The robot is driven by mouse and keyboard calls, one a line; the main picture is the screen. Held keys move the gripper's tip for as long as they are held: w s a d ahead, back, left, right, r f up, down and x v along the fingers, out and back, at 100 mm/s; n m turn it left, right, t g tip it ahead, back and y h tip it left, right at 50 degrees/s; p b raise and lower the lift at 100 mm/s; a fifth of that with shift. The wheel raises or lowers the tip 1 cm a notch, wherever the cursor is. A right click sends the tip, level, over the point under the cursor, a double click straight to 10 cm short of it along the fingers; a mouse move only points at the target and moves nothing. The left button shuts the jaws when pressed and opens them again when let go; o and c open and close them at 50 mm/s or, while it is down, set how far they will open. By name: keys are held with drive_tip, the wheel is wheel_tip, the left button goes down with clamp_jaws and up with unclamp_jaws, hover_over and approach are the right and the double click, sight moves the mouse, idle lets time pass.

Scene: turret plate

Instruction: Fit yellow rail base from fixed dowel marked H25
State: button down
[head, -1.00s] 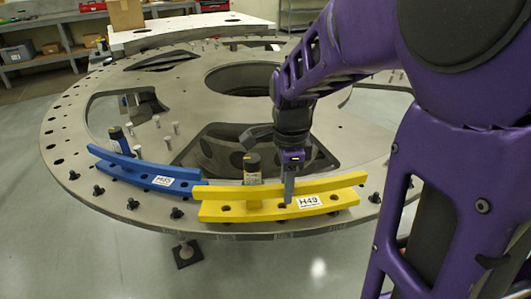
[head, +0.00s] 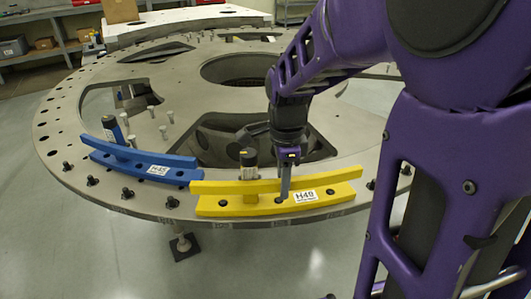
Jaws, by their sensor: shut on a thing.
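The yellow rail base (head: 234,206) is a curved bar with a raised rail along its back and a white label that seems to read H49. It lies along the near rim of the round grey turret plate (head: 75,97); I cannot tell whether it sits flush. The fingertips are partly hidden. No dowel marked H25 can be read; small rim markings are too blurred.
A blue rail base (head: 143,165) with a similar upright cylinder lies just left of the yellow one, close to its end. Several black dowels (head: 128,193) stand along the near rim. Large cutouts open behind. My purple arm covers the right side.

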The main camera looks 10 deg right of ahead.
drive_tip(key=shift+s+f, duration=0.1)
drive_tip(key=shift+f, duration=0.25)
drive_tip(key=c, duration=1)
unclamp_jaws()
drive_tip(key=shift+c, duration=0.2)
drive_tip(key=o, duration=0.4)
drive_tip(key=shift+r, duration=0.1)
drive_tip(key=shift+r+p, duration=5.4)
drive_tip(key=shift+r, duration=3.3)
